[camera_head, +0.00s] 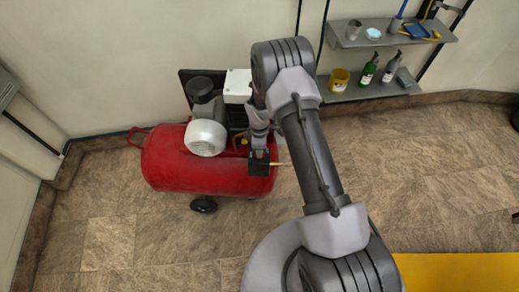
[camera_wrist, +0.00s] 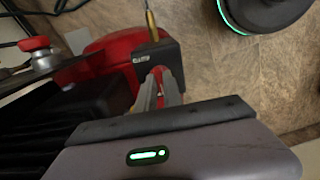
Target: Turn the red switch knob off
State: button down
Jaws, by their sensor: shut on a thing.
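The black switch box (camera_head: 260,168) sits at the right end of the red compressor tank (camera_head: 170,165), with a brass rod sticking out to its right. In the wrist view the box (camera_wrist: 172,52) is just beyond my fingers. The red switch knob (camera_wrist: 158,72) shows as a small red patch between the fingertips, mostly hidden by them. My gripper (camera_wrist: 160,88) is shut on it. In the head view my gripper (camera_head: 260,150) comes down onto the box from above; the knob cannot be made out there.
A silver fitting with a red cap (camera_wrist: 38,50) stands at the left in the wrist view. The motor (camera_head: 205,137) stands on the tank. Shelves (camera_head: 385,85) with bottles and a yellow cup hang at the back right. Tiled floor is clear in front.

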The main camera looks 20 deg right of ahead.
jog(key=c, duration=1.5)
grip_release()
jog(key=shift+r, duration=0.1)
notch_tip(320, 180, up, 17)
jog(key=p, duration=0.6)
jog(key=shift+r, duration=0.1)
